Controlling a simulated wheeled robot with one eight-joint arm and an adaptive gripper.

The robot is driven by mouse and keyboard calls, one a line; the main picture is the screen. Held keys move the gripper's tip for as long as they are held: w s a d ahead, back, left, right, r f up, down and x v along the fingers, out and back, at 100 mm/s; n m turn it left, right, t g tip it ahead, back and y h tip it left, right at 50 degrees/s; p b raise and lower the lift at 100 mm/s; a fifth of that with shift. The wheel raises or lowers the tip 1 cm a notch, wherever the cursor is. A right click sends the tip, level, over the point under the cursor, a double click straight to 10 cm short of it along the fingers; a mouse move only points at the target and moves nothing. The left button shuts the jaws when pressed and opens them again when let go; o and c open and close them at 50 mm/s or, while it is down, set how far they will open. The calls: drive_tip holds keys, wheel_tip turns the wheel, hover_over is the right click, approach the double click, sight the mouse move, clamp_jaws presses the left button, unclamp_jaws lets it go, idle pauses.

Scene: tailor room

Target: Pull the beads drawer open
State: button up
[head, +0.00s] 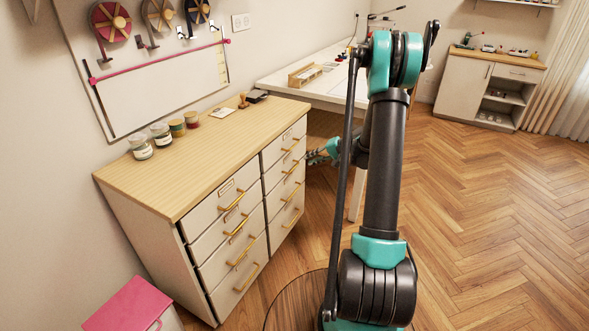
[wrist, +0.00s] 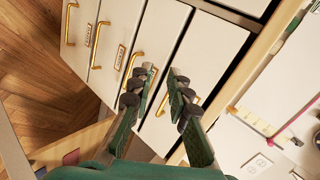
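A light drawer cabinet (head: 150,215) with a wooden top has two columns of drawers with brass handles and small label plates. The labels are too small to read, so I cannot tell which is the beads drawer. All drawers look shut in the head view. My gripper (head: 316,156) is in front of the right column, near its upper handles. In the wrist view my gripper (wrist: 165,76) is open, its two fingers apart over a drawer front (wrist: 160,35). A brass handle (wrist: 163,103) shows between the fingers; I cannot tell whether they touch it. Another handle (wrist: 135,66) is beside the left finger.
Jars (head: 161,134) and a stamp (head: 243,101) stand on the cabinet top. A white table (head: 330,95) with a wooden tray (head: 305,75) is behind my gripper. The floor (head: 480,200) to the right is clear.

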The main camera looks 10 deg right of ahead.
drive_tip(key=w+d+f+m+t+y, duration=0.1)
drive_tip(key=w+d+f+y, duration=0.1)
drive_tip(key=w+d+f, duration=0.3)
drive_tip(key=m+t+y, duration=0.1)
drive_tip(key=t+y, duration=0.1)
approach(295, 167)
drive_tip(key=x, duration=1)
drive_tip(key=shift+w+a+f, duration=0.1)
drive_tip(key=shift+w+f, duration=0.05)
drive_tip(key=shift+f, duration=0.1)
drive_tip(key=shift+c, duration=0.5)
clamp_jaws()
